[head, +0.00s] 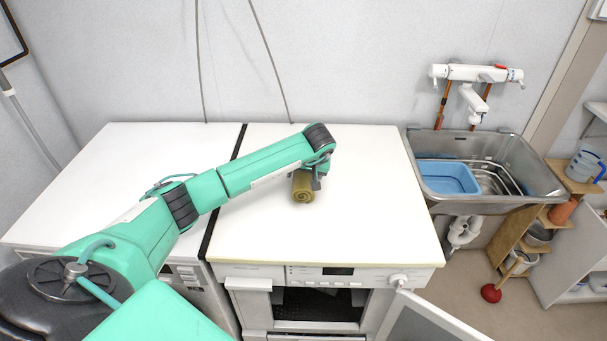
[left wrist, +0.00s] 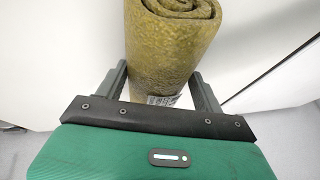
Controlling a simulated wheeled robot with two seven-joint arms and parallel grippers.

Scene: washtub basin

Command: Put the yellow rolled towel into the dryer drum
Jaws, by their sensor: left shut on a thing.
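The yellow rolled towel (head: 303,188) is olive-yellow with a spiral end, at the white worktop of the right-hand machine. My left gripper (head: 316,180) is at the towel, its arm reaching in from the left. In the left wrist view the towel (left wrist: 172,50) sits between the two fingers of the gripper (left wrist: 163,90), which is shut on it. I cannot tell whether the towel touches the worktop. The dryer (head: 325,272) has its front door (head: 425,322) swung open to the right. Its dark opening (head: 318,305) shows below the control panel. My right gripper is not in view.
A second white machine top (head: 130,165) stands to the left, split by a dark gap. A steel sink (head: 525,160) with a blue basin (head: 447,179) is at the right. Wooden shelves (head: 520,235) and a red plunger (head: 491,293) stand beyond the open door. The worktop around the towel is clear.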

